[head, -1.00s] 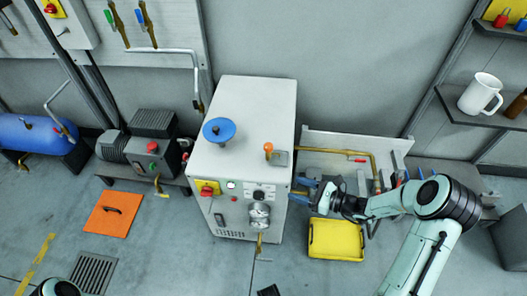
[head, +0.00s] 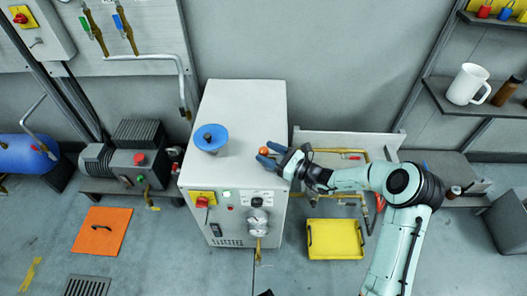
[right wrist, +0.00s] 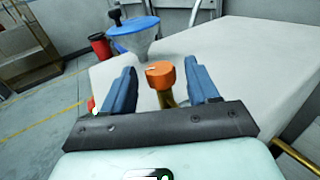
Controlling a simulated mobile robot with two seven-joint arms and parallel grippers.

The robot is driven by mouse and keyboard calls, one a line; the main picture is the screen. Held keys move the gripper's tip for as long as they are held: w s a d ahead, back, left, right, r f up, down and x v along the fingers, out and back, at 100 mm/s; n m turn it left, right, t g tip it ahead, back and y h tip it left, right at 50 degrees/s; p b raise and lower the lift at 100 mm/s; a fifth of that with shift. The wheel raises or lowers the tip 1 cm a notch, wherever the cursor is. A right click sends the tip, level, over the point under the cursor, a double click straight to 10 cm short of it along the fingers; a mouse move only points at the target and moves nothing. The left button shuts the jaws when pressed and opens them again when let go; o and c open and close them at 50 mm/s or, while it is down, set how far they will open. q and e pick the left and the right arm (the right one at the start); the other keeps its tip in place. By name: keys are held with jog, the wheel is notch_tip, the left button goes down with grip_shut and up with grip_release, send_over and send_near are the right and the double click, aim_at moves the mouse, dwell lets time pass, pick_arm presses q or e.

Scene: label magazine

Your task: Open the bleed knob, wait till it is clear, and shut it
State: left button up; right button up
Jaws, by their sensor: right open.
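The bleed knob is an orange knob on a brass stem on top of the white cabinet (head: 245,100). In the right wrist view the orange knob (right wrist: 160,73) stands between the two blue fingers of my right gripper (right wrist: 160,90), with a visible gap on each side. The gripper is open. In the head view my right gripper (head: 270,154) is at the cabinet's right top edge, and the knob (head: 263,151) shows just beside the fingers. My left gripper is not in view.
A blue funnel (head: 211,138) stands on the cabinet top, left of the knob. A red-and-yellow switch (head: 202,199) and gauges are on the cabinet front. A yellow tray (head: 335,239) lies on the floor at right. Brass pipes run beside the cabinet.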

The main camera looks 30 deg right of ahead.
jog(key=shift+x, duration=1.15)
jog(key=c, duration=0.9)
jog(key=shift+c, duration=0.2)
